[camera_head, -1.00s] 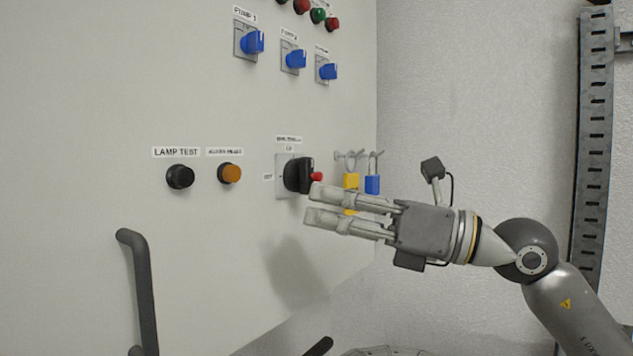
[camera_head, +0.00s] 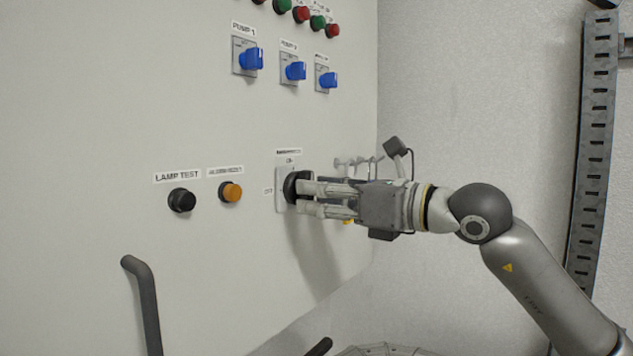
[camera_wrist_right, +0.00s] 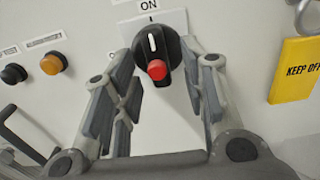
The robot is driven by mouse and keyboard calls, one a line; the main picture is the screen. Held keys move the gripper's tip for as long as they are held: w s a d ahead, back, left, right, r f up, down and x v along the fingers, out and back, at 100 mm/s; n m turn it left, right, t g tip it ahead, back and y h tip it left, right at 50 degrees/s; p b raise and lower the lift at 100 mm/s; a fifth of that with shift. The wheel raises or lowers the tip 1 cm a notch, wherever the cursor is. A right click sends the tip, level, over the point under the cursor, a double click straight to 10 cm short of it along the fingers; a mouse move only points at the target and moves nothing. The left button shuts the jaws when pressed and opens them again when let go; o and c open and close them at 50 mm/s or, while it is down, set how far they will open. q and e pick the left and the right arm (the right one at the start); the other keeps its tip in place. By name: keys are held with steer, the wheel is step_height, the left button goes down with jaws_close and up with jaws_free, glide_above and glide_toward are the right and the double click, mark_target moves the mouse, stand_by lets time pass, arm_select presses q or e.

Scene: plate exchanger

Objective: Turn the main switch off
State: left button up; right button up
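The main switch (camera_head: 291,186) is a black rotary knob on a pale plate on the cabinet front. In the right wrist view the knob (camera_wrist_right: 151,46) has a red end (camera_wrist_right: 156,69), and its white mark points up towards the ON label (camera_wrist_right: 149,5). My right gripper (camera_head: 303,198) is at the switch, and its fingers hide part of the knob in the head view. In the right wrist view its fingers (camera_wrist_right: 163,75) are spread, one on each side of the knob, with gaps showing. My left gripper is not in view.
The lamp test button (camera_head: 182,200) and an orange button (camera_head: 230,192) sit left of the switch. Blue pump switches (camera_head: 249,60) are above. A yellow tag (camera_wrist_right: 297,70) hangs close on the right. A dark handle (camera_head: 143,300) stands out at lower left.

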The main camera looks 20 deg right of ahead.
steer(key=shift+w+a, duration=0.35)
steer(key=shift+w, duration=0.05)
jaws_close()
